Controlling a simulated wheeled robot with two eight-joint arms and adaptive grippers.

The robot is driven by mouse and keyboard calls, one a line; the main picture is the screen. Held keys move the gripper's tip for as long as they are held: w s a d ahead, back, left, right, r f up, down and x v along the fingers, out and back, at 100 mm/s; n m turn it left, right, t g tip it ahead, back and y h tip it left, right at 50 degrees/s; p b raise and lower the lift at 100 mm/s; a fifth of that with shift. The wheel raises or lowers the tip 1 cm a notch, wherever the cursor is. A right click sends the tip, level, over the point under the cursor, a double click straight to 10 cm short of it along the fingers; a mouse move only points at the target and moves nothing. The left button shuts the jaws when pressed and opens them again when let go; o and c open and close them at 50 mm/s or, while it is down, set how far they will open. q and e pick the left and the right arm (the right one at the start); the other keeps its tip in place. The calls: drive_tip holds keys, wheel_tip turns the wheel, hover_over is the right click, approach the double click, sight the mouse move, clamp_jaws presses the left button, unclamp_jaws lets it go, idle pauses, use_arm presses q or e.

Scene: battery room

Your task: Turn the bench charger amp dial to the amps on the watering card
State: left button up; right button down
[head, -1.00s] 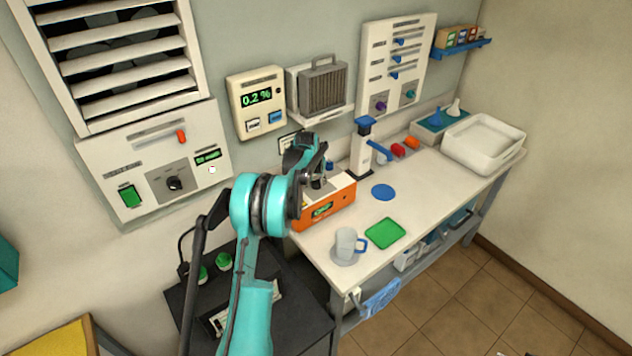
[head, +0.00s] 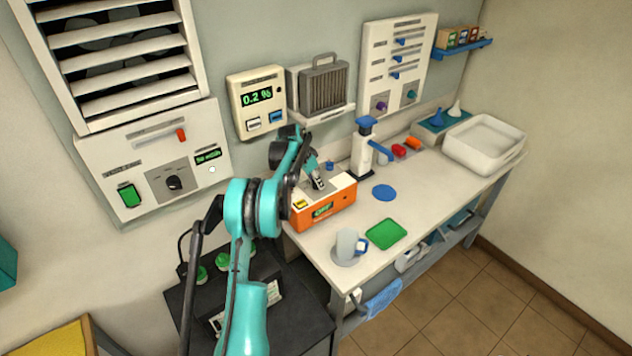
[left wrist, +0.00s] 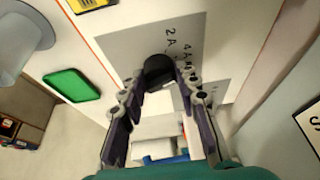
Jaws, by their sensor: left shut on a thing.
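The bench charger (head: 342,207) is an orange box with a pale top and a small green display, at the left end of the white bench. My left gripper (head: 318,184) is down at its top face. In the left wrist view the black amp dial (left wrist: 158,72) sits between the fingertips of my left gripper (left wrist: 160,82), which is shut on it. Handwritten marks, "2A" and what looks like "4A", show on the grey plate (left wrist: 205,45) beside the dial. The dial's pointer cannot be made out. I cannot pick out the watering card. My right gripper is not in view.
A grey mug (head: 346,244) and a green pad (head: 386,234) are at the bench's front edge. A blue disc (head: 384,192) and a white stand with a blue top (head: 366,148) are right of the charger. A white tray (head: 485,143) is at the far end.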

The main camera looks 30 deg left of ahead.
use_arm(q)
drive_tip(key=shift+m, duration=0.3)
drive_tip(key=o, duration=1.1)
drive_tip(key=shift+o, duration=0.2)
drive_tip(key=v, duration=1.2)
drive_tip(key=shift+a, duration=0.1)
